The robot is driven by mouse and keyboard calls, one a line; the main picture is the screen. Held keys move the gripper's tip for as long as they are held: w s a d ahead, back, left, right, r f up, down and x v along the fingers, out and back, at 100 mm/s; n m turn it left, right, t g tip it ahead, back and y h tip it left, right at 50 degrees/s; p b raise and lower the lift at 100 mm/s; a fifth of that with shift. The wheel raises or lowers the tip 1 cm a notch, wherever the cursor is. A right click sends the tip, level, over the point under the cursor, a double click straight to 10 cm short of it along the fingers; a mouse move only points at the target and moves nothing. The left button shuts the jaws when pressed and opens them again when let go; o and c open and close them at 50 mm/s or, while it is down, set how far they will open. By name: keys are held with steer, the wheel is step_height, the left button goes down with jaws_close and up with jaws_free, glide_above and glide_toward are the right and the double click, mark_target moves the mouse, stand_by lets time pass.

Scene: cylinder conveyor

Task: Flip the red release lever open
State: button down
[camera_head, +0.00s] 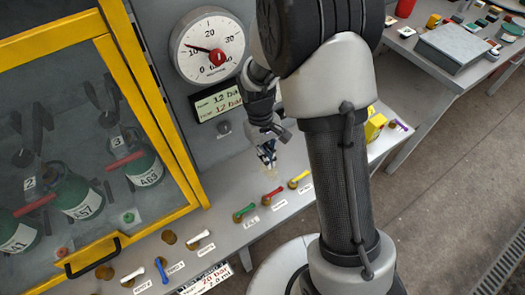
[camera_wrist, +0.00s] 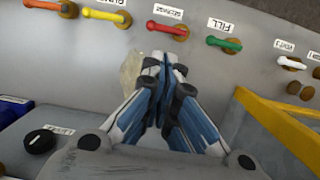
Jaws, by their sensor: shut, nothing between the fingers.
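A red lever (camera_head: 272,196) is on the sloping grey panel between a green and a yellow lever. It also shows in the wrist view (camera_wrist: 166,29), lying along the panel with its brown pivot at the right end and a small label above it that I cannot read surely. My gripper (camera_head: 267,156) is shut and empty, apart from the levers. In the wrist view its fingertips (camera_wrist: 165,66) point at the panel just below the middle red lever.
A green lever (camera_wrist: 223,42) labelled FILL and a yellow lever (camera_wrist: 106,14) flank the red one closely. A yellow-framed cabinet (camera_head: 150,110) with green cylinders and red bars stands at left. A pressure gauge (camera_head: 208,46) and a display are behind. A black knob (camera_wrist: 40,141) is on the panel.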

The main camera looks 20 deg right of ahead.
mark_target(273, 194)
steer(key=shift+w+f, duration=0.45)
steer(key=shift+f, duration=0.35)
steer(key=shift+s, duration=0.1)
steer(key=b+x, duration=0.3)
steer(key=x, duration=0.7)
steer(key=shift+s, duration=0.1)
